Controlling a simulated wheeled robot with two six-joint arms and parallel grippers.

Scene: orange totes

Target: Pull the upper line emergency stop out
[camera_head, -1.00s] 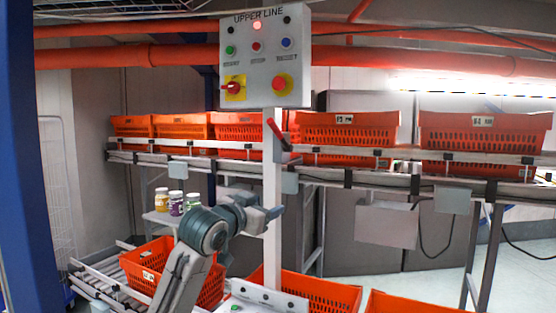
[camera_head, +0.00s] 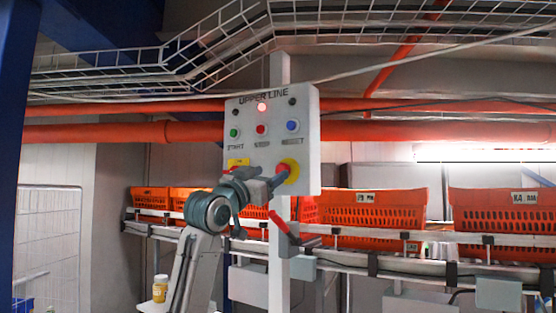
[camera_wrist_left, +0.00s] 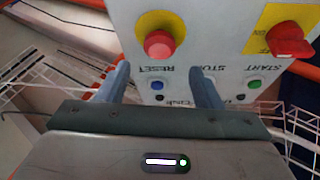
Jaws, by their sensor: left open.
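The grey-white UPPER LINE panel (camera_head: 309,133) stands on a post. Its emergency stop (camera_head: 291,167), a red knob on a yellow disc, is at the panel's lower right and partly hidden by my gripper. The left wrist view shows the panel upside down, with the red knob (camera_wrist_left: 159,44) just beyond the fingertips. My left gripper (camera_head: 277,179) is raised in front of the panel's lower part. In the left wrist view its two fingers (camera_wrist_left: 163,74) are apart with nothing held between them. My right gripper is not in view.
A red rotary switch (camera_wrist_left: 289,40) on yellow sits beside the emergency stop. Green, red and blue buttons and a lit red lamp (camera_head: 262,107) are on the panel. A red lever (camera_head: 284,228) is below. Orange totes (camera_head: 372,211) line the conveyor behind.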

